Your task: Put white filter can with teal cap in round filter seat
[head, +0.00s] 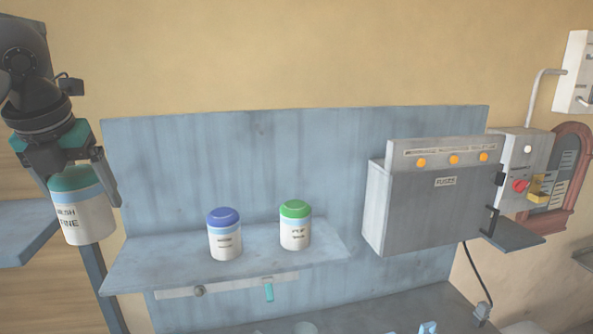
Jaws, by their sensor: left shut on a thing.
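The white filter can with teal cap (84,220) is at the far left in the head view, with dark lettering on its side. My left gripper (80,192) points down and is shut on it around the cap end, one finger at each side. The can is held roughly upright, left of the blue-grey shelf. The round filter seat is not clearly seen; a grey round shape (303,328) shows at the bottom edge, cut off, and I cannot tell what it is. My right gripper is not in view.
A blue-capped can (225,240) and a green-capped can (295,232) stand on the shelf (160,262). A grey box (420,210) with orange lamps is mounted at the right, beside a switch box (520,165). A bench surface (375,318) lies below, mostly cut off.

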